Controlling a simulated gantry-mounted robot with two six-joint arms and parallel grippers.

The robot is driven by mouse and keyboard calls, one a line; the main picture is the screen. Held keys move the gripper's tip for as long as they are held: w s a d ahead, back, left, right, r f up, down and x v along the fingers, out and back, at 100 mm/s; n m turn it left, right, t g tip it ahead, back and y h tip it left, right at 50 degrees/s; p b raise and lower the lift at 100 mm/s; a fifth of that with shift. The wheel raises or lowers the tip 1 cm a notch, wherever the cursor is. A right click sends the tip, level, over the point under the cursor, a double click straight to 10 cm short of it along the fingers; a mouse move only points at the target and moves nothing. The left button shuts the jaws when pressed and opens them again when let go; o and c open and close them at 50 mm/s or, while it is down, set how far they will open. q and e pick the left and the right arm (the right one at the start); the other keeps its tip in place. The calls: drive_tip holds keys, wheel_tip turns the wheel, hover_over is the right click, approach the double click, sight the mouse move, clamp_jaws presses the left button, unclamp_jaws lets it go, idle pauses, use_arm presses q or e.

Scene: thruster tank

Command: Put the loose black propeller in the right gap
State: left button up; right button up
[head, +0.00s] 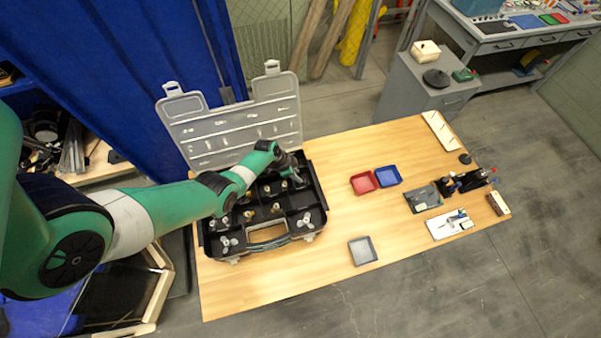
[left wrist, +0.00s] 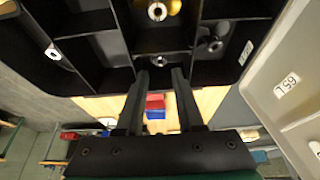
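The open black case (head: 264,236) lies on the table with its clear lid (head: 232,125) raised behind it. Several grey propellers and small upright parts sit in its compartments. My left gripper (head: 296,172) is over the case's back right part. In the left wrist view its two fingers (left wrist: 160,78) are apart and point at the case. A dark piece with a silver hub (left wrist: 160,60) shows just beyond the fingertips; I cannot tell whether they touch it. A dark propeller (left wrist: 211,43) sits in a neighbouring compartment. I cannot tell which one is the loose black propeller. My right gripper is not in view.
A red tray (head: 363,183) and a blue tray (head: 388,176) stand right of the case. A grey tray (head: 363,251) is nearer the front edge. Tools and small items crowd the table's right end. Bare wood lies between.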

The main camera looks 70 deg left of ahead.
use_arm(q)
drive_tip(key=p+v, duration=0.5)
drive_tip(key=v, duration=0.1)
drive_tip(key=shift+r, duration=0.15)
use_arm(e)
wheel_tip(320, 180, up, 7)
use_arm(q)
drive_tip(key=shift+s, duration=0.15)
